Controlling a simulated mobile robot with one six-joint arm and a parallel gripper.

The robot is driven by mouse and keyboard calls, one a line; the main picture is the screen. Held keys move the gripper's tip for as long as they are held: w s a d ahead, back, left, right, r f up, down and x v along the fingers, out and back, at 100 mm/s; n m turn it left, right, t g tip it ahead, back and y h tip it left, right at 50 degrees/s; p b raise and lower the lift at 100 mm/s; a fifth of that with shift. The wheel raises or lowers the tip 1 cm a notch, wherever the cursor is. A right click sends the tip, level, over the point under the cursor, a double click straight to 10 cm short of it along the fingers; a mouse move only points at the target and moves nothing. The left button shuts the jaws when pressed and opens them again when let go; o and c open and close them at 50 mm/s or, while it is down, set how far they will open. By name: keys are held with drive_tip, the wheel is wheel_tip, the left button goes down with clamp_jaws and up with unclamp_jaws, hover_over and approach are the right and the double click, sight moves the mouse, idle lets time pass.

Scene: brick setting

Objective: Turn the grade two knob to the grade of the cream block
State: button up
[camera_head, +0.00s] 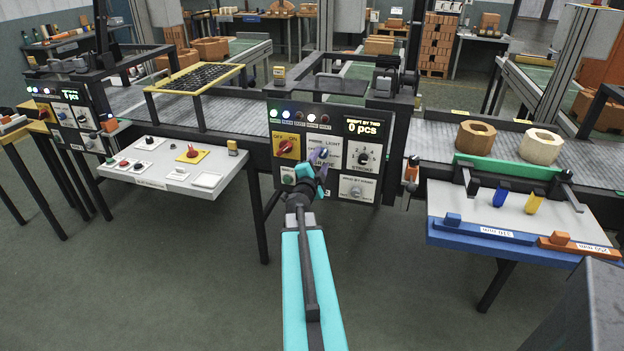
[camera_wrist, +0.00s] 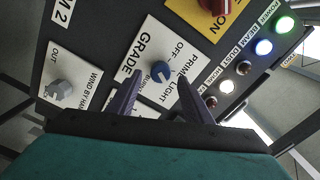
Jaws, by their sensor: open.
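The grade knob (camera_wrist: 162,73) is a small blue knob on a white GRADE plate (camera_wrist: 150,43) of the dark panel marked 2. The words OFF, PRIME and LIGHT show on the plate; other lettering is partly hidden. I cannot tell which word its pointer meets. My gripper (camera_wrist: 160,78) is open, its two purple fingers on either side of the knob; contact is unclear. In the head view my gripper (camera_head: 317,165) is at the panel and largely covers the GRADE plate. The cream block (camera_head: 541,147), with a hole through it, stands on the right conveyor.
A tan block (camera_head: 476,138) stands left of the cream one. Below them a table (camera_head: 445,203) holds a blue and a yellow piece. On the panel are an orange-red OFF/ON switch (camera_head: 286,147), a STROKE knob (camera_head: 363,156) and a grey lower knob (camera_wrist: 60,89). Lamps (camera_wrist: 285,25) are lit.

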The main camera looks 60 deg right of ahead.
drive_tip(key=p+v, duration=0.1)
drive_tip(key=v, duration=0.5)
drive_tip(key=shift+r+p, duration=0.15)
drive_tip(key=shift+p, duration=0.25)
drive_tip(key=a+p, duration=0.1)
drive_tip(key=p, duration=0.2)
drive_tip(key=shift+s+p, duration=0.15)
drive_tip(key=shift+p, duration=0.15)
drive_tip(key=a+p, duration=0.1)
drive_tip(key=p, duration=0.3)
drive_tip(key=shift+s, duration=0.2)
drive_tip(key=shift+a+p, duration=0.2)
drive_tip(key=shift+p, duration=0.2)
drive_tip(key=shift+p+v, duration=1.4)
drive_tip(key=shift+p, duration=0.15)
